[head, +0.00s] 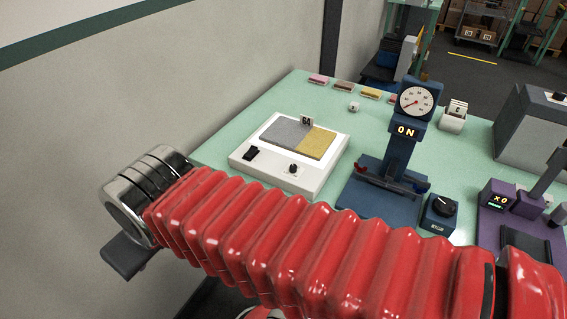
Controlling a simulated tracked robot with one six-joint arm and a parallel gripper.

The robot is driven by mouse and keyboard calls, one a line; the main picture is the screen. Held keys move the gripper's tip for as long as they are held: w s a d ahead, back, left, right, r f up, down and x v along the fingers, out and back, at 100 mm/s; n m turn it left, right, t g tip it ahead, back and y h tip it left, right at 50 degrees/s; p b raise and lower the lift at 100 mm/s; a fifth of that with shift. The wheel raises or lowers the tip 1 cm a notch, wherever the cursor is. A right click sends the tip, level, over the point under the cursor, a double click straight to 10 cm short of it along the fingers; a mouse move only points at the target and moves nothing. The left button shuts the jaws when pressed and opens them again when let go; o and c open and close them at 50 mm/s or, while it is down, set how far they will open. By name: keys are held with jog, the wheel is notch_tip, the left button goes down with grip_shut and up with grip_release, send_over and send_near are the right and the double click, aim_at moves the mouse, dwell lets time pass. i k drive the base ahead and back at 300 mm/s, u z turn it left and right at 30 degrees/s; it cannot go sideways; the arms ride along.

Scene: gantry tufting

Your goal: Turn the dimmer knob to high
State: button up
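A white panel box (247,166) lies on the green table, with a grey and a yellow pad on top. Its front face carries a small dark knob (293,168) at the right and a black rocker switch (251,153) at the left. A blue box with a larger black knob (444,206) stands at the right, beside the gauge stand. No label shows which knob is the dimmer, and their settings are too small to read. My red arm crosses the foreground. My gripper (130,257) is a dark part below the metal wrist at left, away from both knobs; its fingers are mostly hidden.
A blue stand (396,150) with a round gauge and a lit "ON" display rises right of the panel. A purple device (510,215) reads "x0" at far right. Small coloured blocks line the table's back edge. The wall is close on the left.

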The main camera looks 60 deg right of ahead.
aim_at(293, 169)
jog(key=u, duration=0.1)
jog(key=k, duration=0.95)
jog(key=z, duration=0.65)
jog(key=i, duration=1)
jog(key=z, duration=0.05)
